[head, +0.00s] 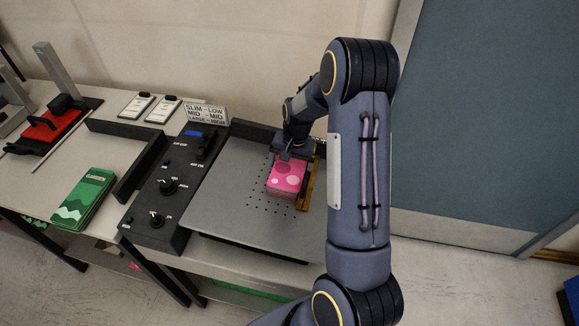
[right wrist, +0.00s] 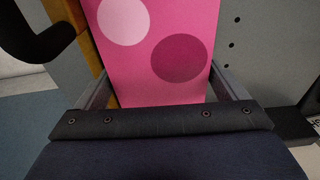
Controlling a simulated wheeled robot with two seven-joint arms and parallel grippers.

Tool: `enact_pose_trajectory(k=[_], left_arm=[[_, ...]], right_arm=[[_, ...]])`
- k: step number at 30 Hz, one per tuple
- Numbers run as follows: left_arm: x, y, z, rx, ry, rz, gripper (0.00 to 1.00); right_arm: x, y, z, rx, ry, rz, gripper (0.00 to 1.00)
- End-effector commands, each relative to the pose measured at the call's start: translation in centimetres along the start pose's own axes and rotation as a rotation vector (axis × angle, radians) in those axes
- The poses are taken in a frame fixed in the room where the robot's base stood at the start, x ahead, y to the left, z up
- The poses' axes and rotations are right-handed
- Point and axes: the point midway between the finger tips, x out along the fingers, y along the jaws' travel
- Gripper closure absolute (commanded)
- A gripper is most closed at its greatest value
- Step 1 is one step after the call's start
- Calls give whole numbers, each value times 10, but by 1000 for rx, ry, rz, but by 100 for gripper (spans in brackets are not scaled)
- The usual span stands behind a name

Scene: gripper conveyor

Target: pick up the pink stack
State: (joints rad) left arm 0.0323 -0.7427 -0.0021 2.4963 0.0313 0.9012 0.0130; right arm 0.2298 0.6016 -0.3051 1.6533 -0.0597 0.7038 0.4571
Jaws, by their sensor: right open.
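The pink stack (head: 287,178) with pale and dark dots lies on the grey perforated plate (head: 225,190), beside a yellow-brown strip. My right gripper (head: 292,154) is at its far end, and its jaws are open. In the right wrist view the pink stack (right wrist: 160,50) lies between the two fingers, one on each side, with a gap showing at least on the right. Whether either finger touches it I cannot tell. My left gripper is not in view.
A black control box (head: 172,190) with knobs stands left of the plate, with a label sign (head: 206,114) behind it. The yellow-brown strip (head: 308,186) runs along the stack's right side. A green stack (head: 84,197) lies on the left table.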

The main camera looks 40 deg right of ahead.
Motion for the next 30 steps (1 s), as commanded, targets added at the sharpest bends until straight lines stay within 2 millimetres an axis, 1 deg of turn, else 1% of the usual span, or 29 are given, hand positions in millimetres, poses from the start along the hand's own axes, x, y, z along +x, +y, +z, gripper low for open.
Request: enact_pose_trajectory(k=[2, 7, 8, 15, 18, 19, 20, 26, 30], left_arm=[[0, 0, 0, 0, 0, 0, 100], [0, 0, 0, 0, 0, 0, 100], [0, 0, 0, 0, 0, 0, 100], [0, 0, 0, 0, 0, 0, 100], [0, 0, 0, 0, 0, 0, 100], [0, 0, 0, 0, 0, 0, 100], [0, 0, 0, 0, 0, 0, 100], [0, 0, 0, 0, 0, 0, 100], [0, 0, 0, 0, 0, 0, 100]], right_arm=[[3, 0, 0, 0, 0, -1, 8], [3, 0, 0, 0, 1, -2, 8], [3, 0, 0, 0, 1, -2, 9], [3, 0, 0, 0, 1, -2, 41], [3, 0, 0, 0, 1, -2, 53], [2, -1, 0, -1, 2, -3, 53], [2, -1, 0, -1, 2, -3, 58], [1, -1, -1, -1, 3, -3, 58], [-5, -2, -1, -1, 4, -4, 58]])
